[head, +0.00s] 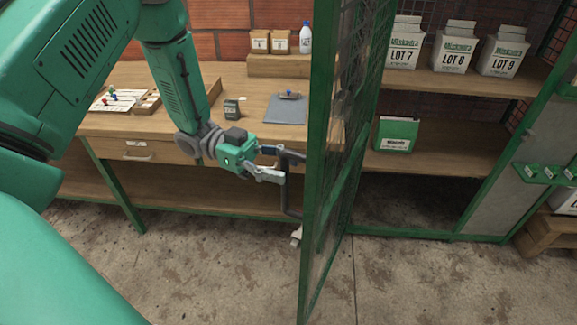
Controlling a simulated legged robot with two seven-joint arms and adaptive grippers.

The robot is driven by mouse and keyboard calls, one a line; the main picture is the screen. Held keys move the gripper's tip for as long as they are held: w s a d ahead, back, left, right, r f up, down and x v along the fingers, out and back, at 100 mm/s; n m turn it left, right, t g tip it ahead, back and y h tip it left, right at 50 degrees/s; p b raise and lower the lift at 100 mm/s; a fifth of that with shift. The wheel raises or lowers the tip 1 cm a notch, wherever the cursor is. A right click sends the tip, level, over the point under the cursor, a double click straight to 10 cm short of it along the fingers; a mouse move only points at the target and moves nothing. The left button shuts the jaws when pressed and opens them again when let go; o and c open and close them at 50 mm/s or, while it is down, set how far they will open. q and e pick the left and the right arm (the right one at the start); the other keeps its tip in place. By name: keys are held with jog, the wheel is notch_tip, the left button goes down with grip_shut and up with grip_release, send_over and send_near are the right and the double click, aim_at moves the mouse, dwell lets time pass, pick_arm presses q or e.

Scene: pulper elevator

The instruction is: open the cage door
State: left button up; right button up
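The cage door (319,165) is a green frame with wire mesh, seen almost edge-on in the middle of the head view. It stands swung out from the cage front, leaving the cage interior visible to its right. A dark grey bar handle (288,200) sticks out from its left side. My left gripper (281,165) is at the upper part of this handle. Its two fingers are spread apart, with the tips close to the bar; whether they touch it is unclear. My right gripper is not in view.
Left of the door is a wooden workbench (120,122) with a clipboard (286,108), a small dark device (232,108) and a bottle (306,39). Inside the cage are shelves (440,78) with labelled lot bags (456,47) and a green box (397,135). The concrete floor (215,270) in front is clear.

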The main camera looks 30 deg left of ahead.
pick_arm(q)
jog(key=a, duration=1)
jog(key=shift+s+a, duration=0.4)
jog(key=shift+s, duration=0.05)
jog(key=shift+d+f, duration=0.1)
